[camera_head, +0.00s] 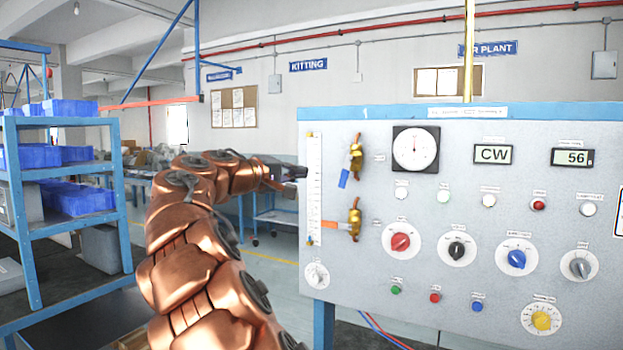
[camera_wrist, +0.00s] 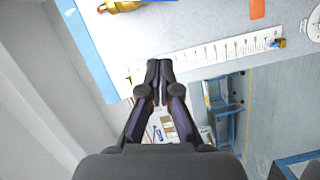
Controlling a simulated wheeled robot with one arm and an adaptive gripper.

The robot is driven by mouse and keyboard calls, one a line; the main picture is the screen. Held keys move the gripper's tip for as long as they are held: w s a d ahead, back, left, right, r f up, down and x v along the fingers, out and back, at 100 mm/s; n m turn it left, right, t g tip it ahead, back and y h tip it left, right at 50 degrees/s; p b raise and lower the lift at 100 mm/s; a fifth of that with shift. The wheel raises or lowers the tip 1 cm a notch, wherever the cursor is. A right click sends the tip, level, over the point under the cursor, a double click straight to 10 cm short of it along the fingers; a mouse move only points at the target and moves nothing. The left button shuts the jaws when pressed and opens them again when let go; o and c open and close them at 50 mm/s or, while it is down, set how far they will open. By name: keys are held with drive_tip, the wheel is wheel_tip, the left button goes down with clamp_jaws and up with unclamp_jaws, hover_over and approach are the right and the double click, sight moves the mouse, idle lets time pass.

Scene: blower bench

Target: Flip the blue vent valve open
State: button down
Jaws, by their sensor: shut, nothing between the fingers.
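The blue vent valve has a brass body (camera_head: 356,155) on the upper left of the panel. Its blue handle (camera_head: 344,178) hangs down, tilted slightly left. In the wrist view part of a brass valve body (camera_wrist: 122,5) shows at the top edge; I do not make out the blue handle there. My gripper (camera_head: 304,172) is shut and empty at the panel's left edge, left of the blue handle and apart from it. In the wrist view its fingertips (camera_wrist: 160,66) are together beside the white scale strip.
A second brass valve (camera_head: 355,219) below has an orange handle (camera_head: 330,225) pointing left; the handle also shows in the wrist view (camera_wrist: 257,9). The scale strip (camera_head: 314,190) runs down the panel's left side. Knobs and a round gauge (camera_head: 416,149) are to the right. A blue shelf (camera_head: 65,122) stands far left.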

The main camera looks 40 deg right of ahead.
drive_tip(key=shift+s+a+b, duration=0.1)
drive_tip(key=shift+a+b, duration=0.25)
drive_tip(key=shift+a, duration=1.4)
drive_tip(key=s+a+f+y, duration=0.5)
drive_tip(key=s+f, duration=0.3)
drive_tip(key=f, duration=0.4)
drive_tip(key=s+a+f+y, duration=0.45)
drive_tip(key=s+f, duration=0.25)
drive_tip(key=f, duration=0.5)
drive_tip(key=s+a+f+n+g+y, duration=0.1)
drive_tip(key=s+a+f+y, duration=0.3)
drive_tip(key=s+a+f, duration=0.5)
drive_tip(key=s+a+f+n+g+y, duration=0.1)
drive_tip(key=s+a+f+y, duration=0.3)
drive_tip(key=s+a+f, duration=0.6)
drive_tip(key=a, duration=0.4)
drive_tip(key=shift+s+a+f+g, duration=0.15)
drive_tip(key=shift+a+f+g, duration=0.15)
drive_tip(key=shift+g, duration=0.1)
drive_tip(key=shift+d, duration=0.1)
